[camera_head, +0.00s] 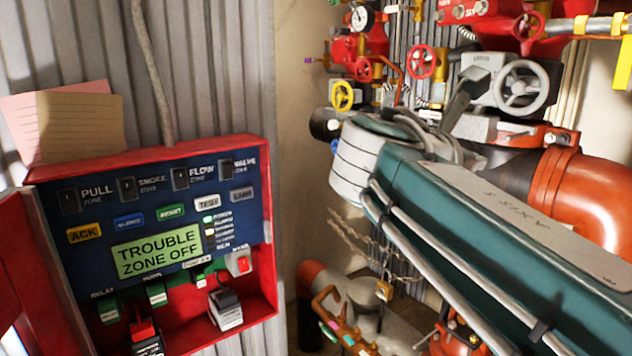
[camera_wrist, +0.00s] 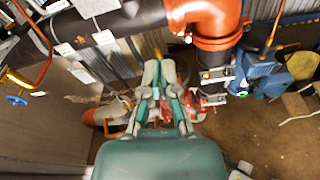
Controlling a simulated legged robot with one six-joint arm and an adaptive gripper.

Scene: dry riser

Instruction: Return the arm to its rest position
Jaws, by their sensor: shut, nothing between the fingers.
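My arm, teal with pale cables along its side, crosses the right half of the head view from the lower right to a grey-white joint near the middle. I cannot make out the gripper in the head view. In the wrist view my gripper (camera_wrist: 160,72) points away over the floor. Its teal and grey fingers are shut with nothing held between them. Pipework shows beyond the fingers, and I cannot tell how far it is from them.
An open red alarm panel (camera_head: 255,190) reading "TROUBLE ZONE OFF" hangs at left. Orange pipe (camera_head: 585,195), red valves and a grey handwheel (camera_head: 521,87) crowd behind my arm. The wrist view shows a blue pump-like unit (camera_wrist: 258,75) and bare floor (camera_wrist: 255,145) at right.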

